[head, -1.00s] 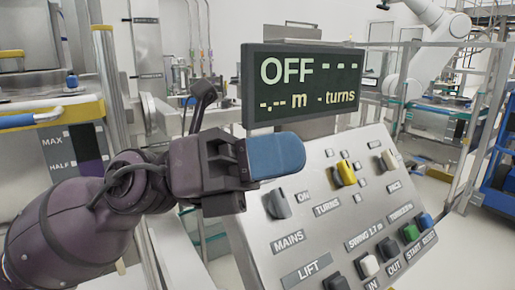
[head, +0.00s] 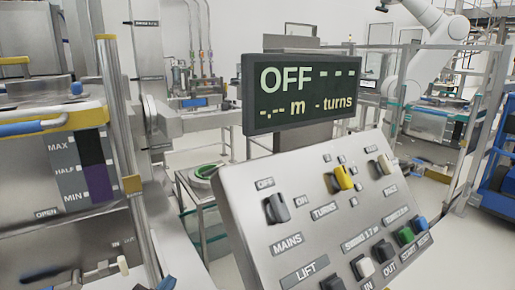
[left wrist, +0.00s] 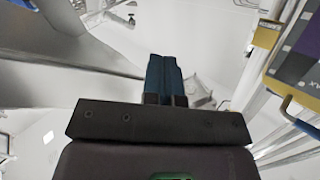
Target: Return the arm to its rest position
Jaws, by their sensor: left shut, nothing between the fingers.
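My left gripper (left wrist: 164,62) shows in the left wrist view. Its two blue fingers are together, shut and empty, and they touch nothing that I can see. In the head view neither gripper can be made out. The display (head: 290,120) above reads OFF, with dashes for metres and turns.
A steel machine (head: 30,215) with a MAX/HALF/MIN level gauge (head: 84,168) and a blue handle (head: 30,128) stands at the left. A small table (head: 186,180) with a green round item is behind the panel. A white robot arm (head: 425,55) is at the back right.

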